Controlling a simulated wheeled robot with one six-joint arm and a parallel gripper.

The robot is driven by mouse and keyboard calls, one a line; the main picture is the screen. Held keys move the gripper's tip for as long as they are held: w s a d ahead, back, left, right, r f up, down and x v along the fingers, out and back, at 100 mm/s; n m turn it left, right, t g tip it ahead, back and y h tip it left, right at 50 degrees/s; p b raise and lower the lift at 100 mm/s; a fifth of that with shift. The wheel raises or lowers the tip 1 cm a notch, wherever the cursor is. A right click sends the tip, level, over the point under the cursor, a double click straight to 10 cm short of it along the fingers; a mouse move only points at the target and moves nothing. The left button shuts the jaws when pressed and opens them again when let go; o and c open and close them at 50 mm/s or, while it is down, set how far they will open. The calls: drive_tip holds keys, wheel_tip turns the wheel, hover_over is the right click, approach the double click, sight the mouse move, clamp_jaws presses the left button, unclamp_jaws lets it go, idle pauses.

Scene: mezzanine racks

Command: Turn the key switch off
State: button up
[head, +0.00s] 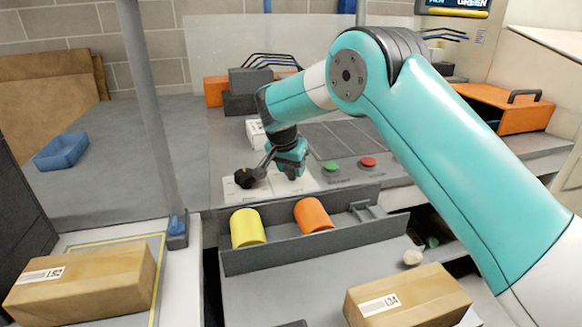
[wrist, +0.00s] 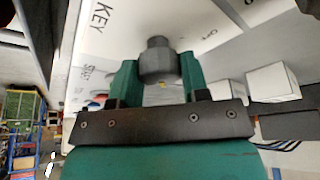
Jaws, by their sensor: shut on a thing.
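The key switch (wrist: 158,58) is a dark grey knob standing on a white panel (wrist: 205,18) printed with "KEY" and other lettering. In the wrist view my gripper (wrist: 157,76) is shut on the knob, with one green finger on each side of it. In the head view my gripper (head: 290,170) points down at the white panel (head: 240,196) on the grey counter, and it hides the switch there. The switch's on or off position cannot be read.
A green button (head: 331,167) and a red button (head: 367,162) sit right of my gripper. In front, a grey trough (head: 235,263) holds a yellow cylinder (head: 247,228) and an orange cylinder (head: 313,215). Cardboard boxes (head: 85,284) (head: 408,297) lie nearer. Dark and orange blocks (head: 249,80) stand behind.

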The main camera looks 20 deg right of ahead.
drive_tip(key=n, duration=0.2)
drive_tip(key=n+y, duration=0.1)
drive_tip(key=n, duration=0.1)
drive_tip(key=shift+d+t+y, duration=0.1)
drive_tip(key=shift+t+y, duration=0.2)
drive_tip(key=shift+t, duration=0.1)
drive_tip(key=n, duration=0.2)
drive_tip(key=n+y, duration=0.1)
drive_tip(key=n, duration=0.1)
drive_tip(key=shift+d+n+y+p, duration=0.1)
drive_tip(key=shift+n+y+p, duration=0.2)
drive_tip(key=shift+n, duration=0.1)
drive_tip(key=n+y+p, duration=0.1)
drive_tip(key=n, duration=0.3)
drive_tip(key=shift+n+y, duration=0.3)
drive_tip(key=shift+y, duration=0.1)
drive_tip(key=shift+n+g+y+p, duration=0.4)
drive_tip(key=shift+n+y, duration=0.3)
drive_tip(key=shift+n, duration=1.3)
drive_tip(key=o, duration=0.9)
